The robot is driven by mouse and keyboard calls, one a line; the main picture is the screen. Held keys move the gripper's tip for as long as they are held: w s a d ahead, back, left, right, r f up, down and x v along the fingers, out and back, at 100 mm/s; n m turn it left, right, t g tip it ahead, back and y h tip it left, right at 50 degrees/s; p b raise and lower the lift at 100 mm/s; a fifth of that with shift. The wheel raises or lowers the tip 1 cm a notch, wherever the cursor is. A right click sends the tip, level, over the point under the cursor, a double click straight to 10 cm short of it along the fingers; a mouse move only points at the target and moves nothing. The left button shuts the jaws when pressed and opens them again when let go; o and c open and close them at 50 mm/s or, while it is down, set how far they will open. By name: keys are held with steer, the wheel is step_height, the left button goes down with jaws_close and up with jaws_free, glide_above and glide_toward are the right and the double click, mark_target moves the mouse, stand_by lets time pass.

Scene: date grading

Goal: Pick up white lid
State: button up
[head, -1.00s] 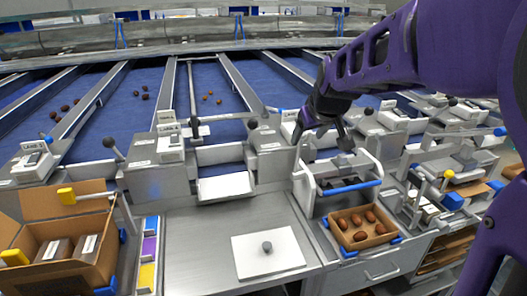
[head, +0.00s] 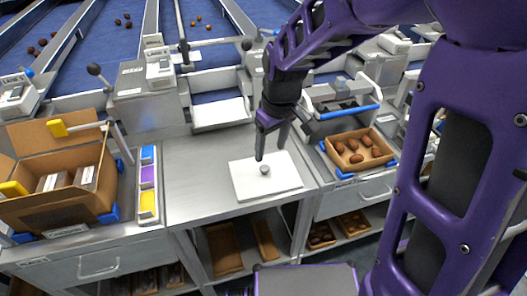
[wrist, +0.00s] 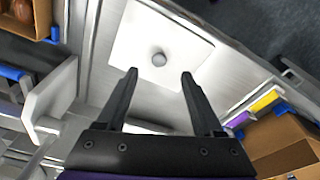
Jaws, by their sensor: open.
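The white lid (head: 250,181) is a flat square plate with a small grey round knob (head: 265,170) at its middle. It lies flat on the steel worktop, near its front edge. My gripper (head: 269,158) points down above the lid, close to the knob in the head view. In the wrist view, my gripper (wrist: 159,75) has its two dark fingers spread wide with nothing between them. The lid (wrist: 190,42) with its knob (wrist: 159,59) shows just beyond the fingertips there. The fingers appear apart from the knob.
An open cardboard box (head: 22,211) with packs stands at the left, beside a strip of blue, purple and yellow (head: 148,185) compartments. The worktop (head: 190,180) left of the lid is clear.

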mark_target(265, 168)
steer(key=shift+w+a+f+b, duration=0.2)
steer(key=shift+w+f+b, duration=0.1)
steer(key=shift+f+b, duration=0.9)
steer(key=shift+w+a+f+b, duration=0.25)
steer(key=shift+f+b, duration=0.5)
steer(key=shift+f, duration=0.8)
steer(key=shift+w+a+f+b, duration=0.15)
steer(key=shift+w+f+b, duration=0.2)
steer(key=shift+f+b, duration=0.85)
steer(key=shift+f, duration=0.15)
steer(key=shift+p, duration=0.3)
jaws_close()
